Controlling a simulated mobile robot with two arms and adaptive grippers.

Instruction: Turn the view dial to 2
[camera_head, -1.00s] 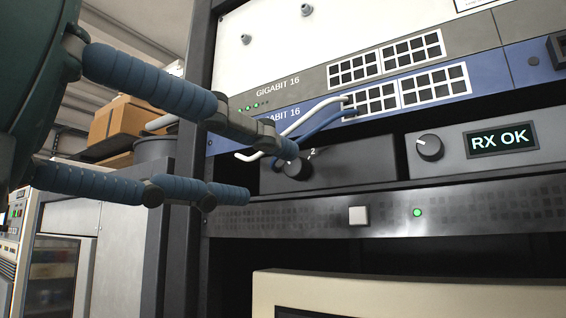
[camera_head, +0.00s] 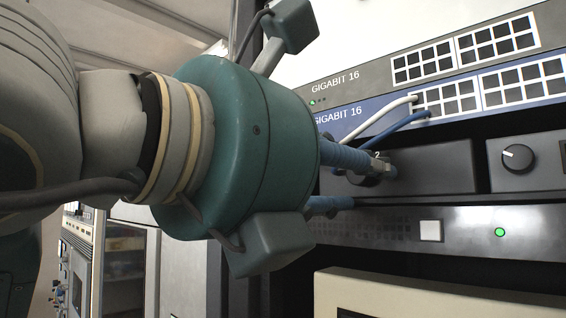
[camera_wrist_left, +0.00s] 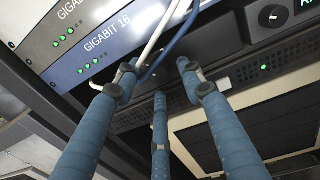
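A black box (camera_head: 435,169) in the rack carries a dial (camera_head: 382,168) at its left, with a white "2" printed just above it. My left gripper (camera_head: 368,188) comes in from the left, its blue fingers reaching to this dial. The upper finger covers most of the dial, so its pointer is hidden. In the left wrist view, the three fingers of the gripper (camera_wrist_left: 158,76) are spread apart with their tips in front of the black box. I cannot tell whether they touch the dial. My right gripper is not in view.
A second knob (camera_head: 517,158) sits on the panel to the right. White and blue cables (camera_head: 385,122) hang from the blue GIGABIT 16 switch (camera_head: 455,97) just above the fingers. Below is a grey panel with a white button (camera_head: 431,231) and a green light (camera_head: 499,232).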

